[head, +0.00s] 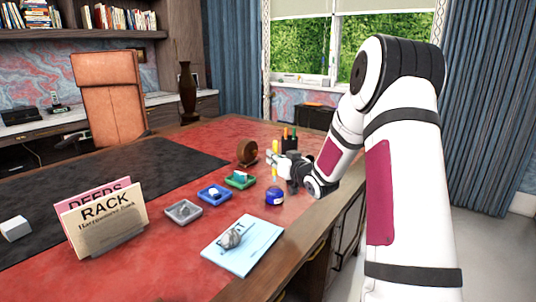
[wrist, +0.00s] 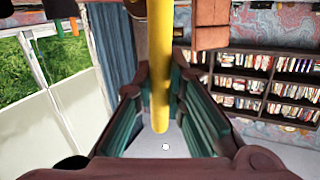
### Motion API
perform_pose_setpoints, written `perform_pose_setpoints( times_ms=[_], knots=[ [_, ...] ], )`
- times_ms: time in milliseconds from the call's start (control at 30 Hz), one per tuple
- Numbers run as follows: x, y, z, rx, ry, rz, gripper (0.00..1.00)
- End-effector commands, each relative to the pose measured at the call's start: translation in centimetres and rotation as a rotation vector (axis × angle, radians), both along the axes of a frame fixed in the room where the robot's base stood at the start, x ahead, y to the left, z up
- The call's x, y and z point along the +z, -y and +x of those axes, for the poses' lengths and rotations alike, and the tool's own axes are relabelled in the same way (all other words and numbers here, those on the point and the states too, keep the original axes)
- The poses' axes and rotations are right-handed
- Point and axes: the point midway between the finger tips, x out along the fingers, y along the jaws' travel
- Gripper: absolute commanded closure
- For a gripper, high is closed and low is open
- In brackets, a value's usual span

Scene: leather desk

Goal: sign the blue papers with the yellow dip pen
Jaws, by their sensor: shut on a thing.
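My gripper (head: 277,161) is shut on the yellow dip pen (head: 275,146) and holds it roughly upright over the right side of the desk. In the wrist view the pen (wrist: 159,70) runs between my two fingers. A round blue ink pot (head: 275,197) stands just below and in front of my gripper; I cannot tell whether the pen touches it. The light blue papers (head: 258,241) lie flat near the desk's front right edge, apart from the gripper. A grey rounded weight (head: 231,239) sits on them and covers part of the print.
Small grey (head: 183,217), blue (head: 213,200) and green (head: 240,185) trays hold small items left of the pot. A black pen cup (head: 289,144) and a brown round wooden object (head: 247,152) stand behind. A card rack (head: 118,243) stands at left. Red leather around the papers is clear.

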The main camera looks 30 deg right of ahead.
Motion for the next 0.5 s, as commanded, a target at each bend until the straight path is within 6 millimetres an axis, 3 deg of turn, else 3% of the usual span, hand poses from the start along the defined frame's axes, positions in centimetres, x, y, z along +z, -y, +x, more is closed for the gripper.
perform_pose_setpoints(
  times_ms=[500],
  knots=[
    [-4.7,0.0,0.1,0.000,-0.001,0.001,1.00]
  ],
)
